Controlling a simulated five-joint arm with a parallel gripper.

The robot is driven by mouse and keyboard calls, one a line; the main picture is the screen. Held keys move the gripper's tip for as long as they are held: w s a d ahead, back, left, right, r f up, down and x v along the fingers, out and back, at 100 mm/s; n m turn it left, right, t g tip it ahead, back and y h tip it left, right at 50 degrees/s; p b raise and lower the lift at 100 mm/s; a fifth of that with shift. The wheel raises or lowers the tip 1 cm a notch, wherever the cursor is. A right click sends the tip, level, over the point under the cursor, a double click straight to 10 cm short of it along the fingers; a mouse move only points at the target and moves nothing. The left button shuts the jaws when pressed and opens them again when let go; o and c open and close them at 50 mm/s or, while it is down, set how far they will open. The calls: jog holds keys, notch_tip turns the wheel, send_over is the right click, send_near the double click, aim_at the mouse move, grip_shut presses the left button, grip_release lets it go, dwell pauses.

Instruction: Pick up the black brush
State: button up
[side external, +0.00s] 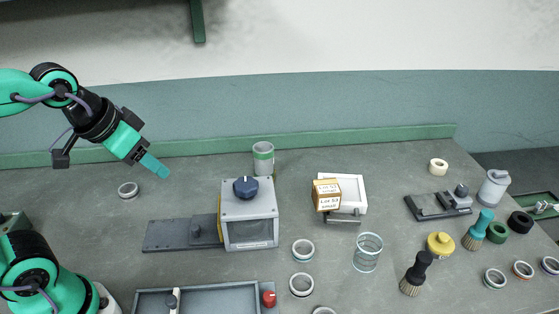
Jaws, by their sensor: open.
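The black brush (417,272) stands on the grey bench at the lower right, with its dark handle up and leaning slightly right and its pale bristles at the bottom. A second brush with a teal handle (478,230) stands to its upper right. My gripper (155,166) is high at the left, above the bench, far from the black brush. It points down and to the right, and nothing shows between its jaws.
A grey machine with a dark knob (249,215) stands mid-bench. Several rings lie around, including one (302,285). A tray (215,289) lies at the front.

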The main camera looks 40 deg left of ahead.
jog(key=w+d+r+m+h, duration=0.1)
jog(key=w+d+m, duration=0.2)
jog(key=w+d, duration=0.65)
jog(key=m+h, duration=0.5)
jog(key=m, duration=0.2)
send_near(425, 265)
jog(key=x, duration=0.4)
jog(key=shift+w+a+f, duration=0.15)
jog(key=shift+w+f, duration=0.15)
jog(key=shift+f, duration=0.1)
jog(key=shift+w+f, duration=0.1)
jog(key=shift+f, duration=0.05)
jog(key=shift+x, duration=1.15)
jog(key=shift+w+f, duration=0.1)
jog(key=shift+y, duration=0.3)
jog(key=shift+w+x, duration=0.2)
jog(key=shift+x, duration=2.25)
